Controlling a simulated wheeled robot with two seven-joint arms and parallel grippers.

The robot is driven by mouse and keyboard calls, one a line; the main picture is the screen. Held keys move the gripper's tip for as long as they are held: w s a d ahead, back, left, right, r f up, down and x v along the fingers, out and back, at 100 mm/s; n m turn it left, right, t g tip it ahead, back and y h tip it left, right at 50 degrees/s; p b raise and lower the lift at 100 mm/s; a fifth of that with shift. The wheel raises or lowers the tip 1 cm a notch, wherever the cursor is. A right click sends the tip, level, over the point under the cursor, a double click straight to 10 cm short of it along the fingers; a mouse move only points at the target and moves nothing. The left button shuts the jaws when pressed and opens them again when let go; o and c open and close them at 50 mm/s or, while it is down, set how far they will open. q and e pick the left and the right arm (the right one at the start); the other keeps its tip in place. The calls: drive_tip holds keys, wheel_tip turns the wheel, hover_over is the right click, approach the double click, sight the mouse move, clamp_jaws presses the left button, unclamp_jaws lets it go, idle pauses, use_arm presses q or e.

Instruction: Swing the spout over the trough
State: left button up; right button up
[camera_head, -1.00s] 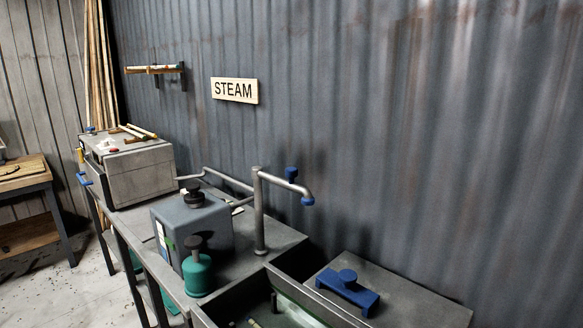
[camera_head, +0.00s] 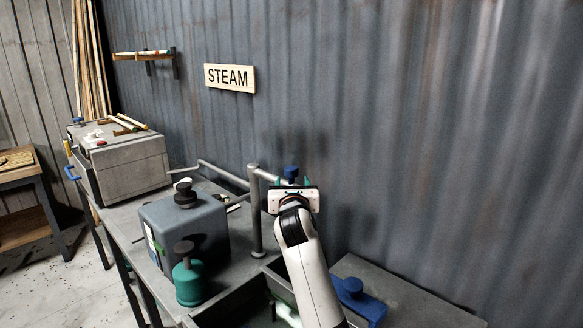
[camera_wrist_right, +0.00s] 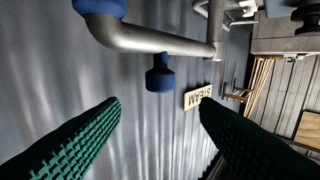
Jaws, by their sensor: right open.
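The spout is a grey bent pipe (camera_head: 269,177) on an upright post (camera_head: 255,215), reaching right along the wall. Its blue knob (camera_head: 291,171) shows just beyond my right gripper (camera_head: 292,183), which hides the spout's outer end. In the right wrist view the pipe (camera_wrist_right: 165,42) runs across the top, with a blue outlet end (camera_wrist_right: 100,7) at upper left. The knob (camera_wrist_right: 160,78) lies between and beyond the open green fingers (camera_wrist_right: 160,112), apparently untouched. The trough (camera_head: 225,311) is the dark grey basin at the front, partly covered by my right arm. My left gripper is out of view.
A grey box with a dark knob (camera_head: 200,230) and a green canister (camera_head: 188,280) stand left of the post. A blue handled piece (camera_head: 362,301) lies on the grey top right of the trough. The corrugated wall (camera_head: 420,150) is close behind the spout.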

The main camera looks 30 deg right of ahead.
sight(292, 171)
drive_tip(key=p+x, duration=0.1)
drive_tip(key=x, duration=0.7)
drive_tip(key=shift+w+d, duration=0.15)
drive_tip(key=shift+w, duration=0.15)
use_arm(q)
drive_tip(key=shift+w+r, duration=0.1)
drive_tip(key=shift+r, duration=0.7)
use_arm(e)
drive_tip(key=shift+w+d, duration=0.25)
drive_tip(key=shift+w, duration=0.3)
